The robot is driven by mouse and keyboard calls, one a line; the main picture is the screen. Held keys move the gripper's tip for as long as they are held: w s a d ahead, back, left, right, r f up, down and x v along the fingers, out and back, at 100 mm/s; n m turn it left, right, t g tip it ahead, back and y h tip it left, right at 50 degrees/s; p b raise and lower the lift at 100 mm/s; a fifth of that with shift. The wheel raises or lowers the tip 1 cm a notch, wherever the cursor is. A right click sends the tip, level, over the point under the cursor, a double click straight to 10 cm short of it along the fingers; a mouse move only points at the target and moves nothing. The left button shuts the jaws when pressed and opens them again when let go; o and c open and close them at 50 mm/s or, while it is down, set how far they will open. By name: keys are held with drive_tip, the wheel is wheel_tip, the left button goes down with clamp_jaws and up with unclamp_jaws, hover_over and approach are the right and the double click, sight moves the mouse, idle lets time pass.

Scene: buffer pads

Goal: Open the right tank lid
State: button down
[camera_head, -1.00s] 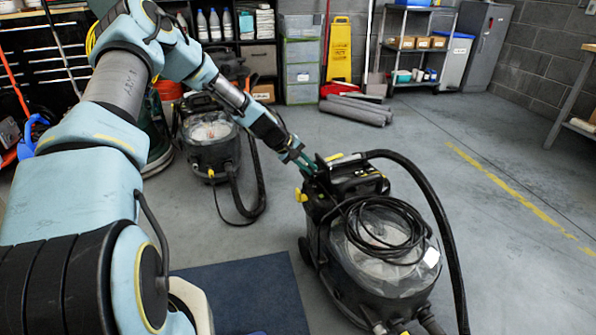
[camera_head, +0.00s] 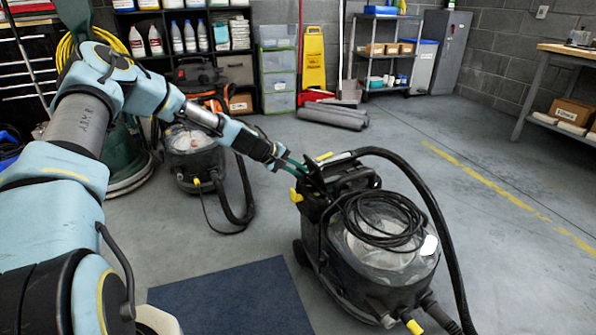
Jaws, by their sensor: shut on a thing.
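A black and grey cleaning machine (camera_head: 375,255) stands on the floor right of centre, with a clear tank cover and a coiled black cable (camera_head: 385,220) on top. A dark upright flap (camera_head: 316,177), which looks like the tank lid, shows at the machine's upper left rear, near yellow catches (camera_head: 296,195). My gripper (camera_head: 302,170) reaches in from the left with its green fingers at this flap. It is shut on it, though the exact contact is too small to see. How far the lid is raised is hard to tell.
A second similar machine (camera_head: 195,155) stands behind my arm. A thick black hose (camera_head: 425,190) arches over the near machine's right side. A dark blue mat (camera_head: 235,300) lies at the front. A workbench (camera_head: 560,55) is at right, shelves (camera_head: 390,50) at the back. The floor right is clear.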

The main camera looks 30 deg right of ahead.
drive_tip(key=shift+w+a+f, duration=0.15)
drive_tip(key=shift+a+f, duration=0.5)
drive_tip(key=shift+f, duration=0.1)
drive_tip(key=c, duration=0.9)
unclamp_jaws()
drive_tip(key=shift+w, duration=0.1)
drive_tip(key=shift+r, duration=0.1)
drive_tip(key=shift+d+r, duration=0.1)
drive_tip(key=shift+r, duration=0.05)
drive_tip(key=p+v, duration=0.2)
drive_tip(key=v, duration=0.8)
drive_tip(key=shift+r, duration=0.3)
drive_tip(key=shift+a, duration=0.25)
